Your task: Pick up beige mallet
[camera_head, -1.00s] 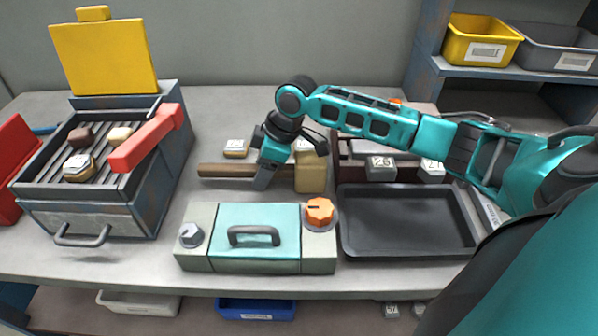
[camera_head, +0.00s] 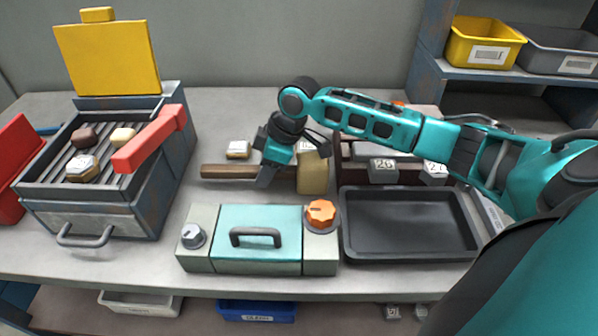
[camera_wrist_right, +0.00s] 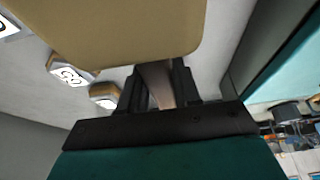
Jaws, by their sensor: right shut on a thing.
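The beige mallet has a beige block head (camera_head: 313,174) and a brown handle (camera_head: 229,171). It lies sideways behind the teal-lidded box, with the handle to the left. My right gripper (camera_head: 266,178) reaches down onto the handle near the head and is shut on it. In the right wrist view the mallet head (camera_wrist_right: 130,25) fills the top, and the handle (camera_wrist_right: 158,82) sits between the dark fingers. I cannot tell whether the mallet touches the table. My left gripper is not in view.
A grey box with a teal lid (camera_head: 258,220) and an orange knob (camera_head: 321,213) stands just in front. A black tray (camera_head: 409,253) is to its right. A grill with a raised yellow lid (camera_head: 108,58) and red bar (camera_head: 150,140) stands left. Numbered blocks (camera_head: 238,149) lie behind the mallet.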

